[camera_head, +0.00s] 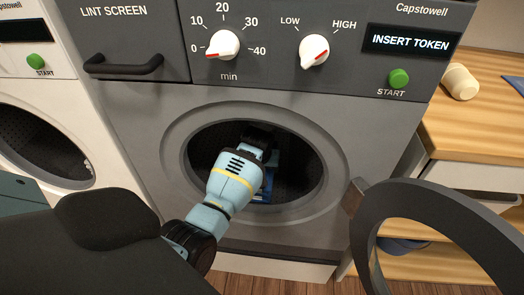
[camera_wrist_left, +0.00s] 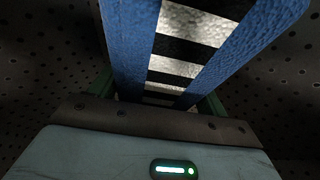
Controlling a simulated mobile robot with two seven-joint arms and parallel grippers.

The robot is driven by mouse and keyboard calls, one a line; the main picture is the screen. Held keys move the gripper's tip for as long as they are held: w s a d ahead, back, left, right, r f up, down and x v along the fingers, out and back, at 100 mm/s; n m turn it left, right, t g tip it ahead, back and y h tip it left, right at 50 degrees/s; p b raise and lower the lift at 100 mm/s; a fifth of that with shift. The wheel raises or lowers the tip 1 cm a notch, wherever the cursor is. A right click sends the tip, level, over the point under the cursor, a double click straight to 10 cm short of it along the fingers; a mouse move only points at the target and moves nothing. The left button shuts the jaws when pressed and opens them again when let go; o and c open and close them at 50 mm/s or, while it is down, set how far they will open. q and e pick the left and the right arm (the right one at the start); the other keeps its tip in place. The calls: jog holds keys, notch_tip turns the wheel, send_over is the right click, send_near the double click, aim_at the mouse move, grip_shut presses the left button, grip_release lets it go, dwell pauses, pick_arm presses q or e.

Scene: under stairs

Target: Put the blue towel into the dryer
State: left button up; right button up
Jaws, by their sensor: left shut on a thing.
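The grey dryer (camera_head: 290,100) fills the middle of the head view, and its round opening shows a dark, perforated drum (camera_head: 300,165). My left arm reaches through the opening, and my left gripper (camera_wrist_left: 158,98) is inside the drum, shut on the blue towel (camera_wrist_left: 125,45). The towel has blue edges with black and whitish stripes between them, and it extends away from the fingers in the left wrist view. In the head view, only a small blue part of the towel (camera_head: 262,190) shows beside the gripper; my arm hides the rest. My right gripper is not in view.
A dark ring-shaped door (camera_head: 365,240) stands open at the right of the opening. A white machine (camera_head: 75,110) is at the left. A wooden counter (camera_head: 470,125) with a pale cup (camera_head: 459,82) is at the right. A dark blue item (camera_head: 400,244) lies on a lower shelf.

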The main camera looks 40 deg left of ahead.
pick_arm(q)
jog(key=shift+f, duration=0.25)
jog(key=o, duration=1.4)
jog(key=p+v, duration=0.2)
jog(key=v, duration=0.4)
jog(key=shift+r+p, duration=0.35)
jog(key=shift+r, duration=0.05)
jog(key=shift+s+d+r, duration=0.2)
jog(key=shift+s+r, duration=0.05)
jog(key=shift+r, duration=0.25)
